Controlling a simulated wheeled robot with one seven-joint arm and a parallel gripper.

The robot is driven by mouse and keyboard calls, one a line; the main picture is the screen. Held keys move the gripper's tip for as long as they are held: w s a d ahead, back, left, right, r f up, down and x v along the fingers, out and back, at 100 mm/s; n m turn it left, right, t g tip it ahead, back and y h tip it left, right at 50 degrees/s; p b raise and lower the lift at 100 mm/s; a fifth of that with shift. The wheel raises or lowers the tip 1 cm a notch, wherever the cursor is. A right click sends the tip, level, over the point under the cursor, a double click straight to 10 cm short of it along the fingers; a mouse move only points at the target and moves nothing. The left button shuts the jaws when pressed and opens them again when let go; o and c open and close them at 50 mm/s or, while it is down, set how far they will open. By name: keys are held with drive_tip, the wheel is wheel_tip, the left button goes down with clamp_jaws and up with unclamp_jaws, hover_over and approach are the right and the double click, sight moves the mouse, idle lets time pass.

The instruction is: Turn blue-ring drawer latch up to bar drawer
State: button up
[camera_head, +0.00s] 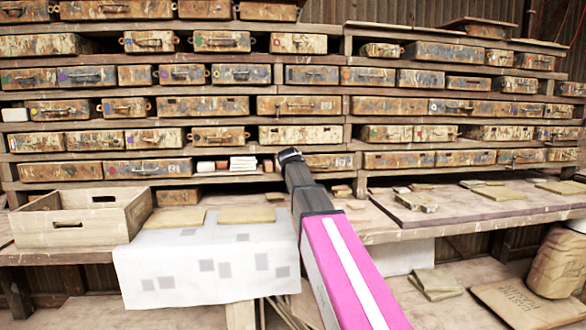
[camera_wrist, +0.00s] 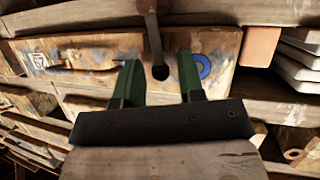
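The blue-ring drawer (camera_wrist: 100,48) has a weathered, paint-stained front with a blue ring (camera_wrist: 203,66) near one end, and it sits closed in its slot. In the head view the drawer (camera_head: 340,160) shows partly behind my arm. A dark metal latch (camera_wrist: 154,40) runs from the rail at the top of the wrist picture across the drawer's face and ends in a round knob. My gripper (camera_wrist: 159,78) is open, with its green fingers on either side of the latch end and visible gaps to both. In the head view my arm hides the fingertips and latch.
A pink block (camera_wrist: 262,46) and a stack of white tiles (camera_wrist: 300,65) are beside the drawer; the stack (camera_head: 243,163) also shows in the head view. Other drawers fill the rack. A wooden crate (camera_head: 112,218) and a white cloth (camera_head: 180,265) are on the bench below.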

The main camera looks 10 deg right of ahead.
drive_tip(key=shift+c, duration=0.3)
clamp_jaws()
drive_tip(key=shift+d+m+y, duration=0.3)
drive_tip(key=shift+d+m, duration=0.1)
drive_tip(key=shift+m, duration=0.1)
drive_tip(key=shift+o, duration=0.3)
unclamp_jaws()
drive_tip(key=v, duration=1.1)
drive_tip(key=shift+w, duration=0.1)
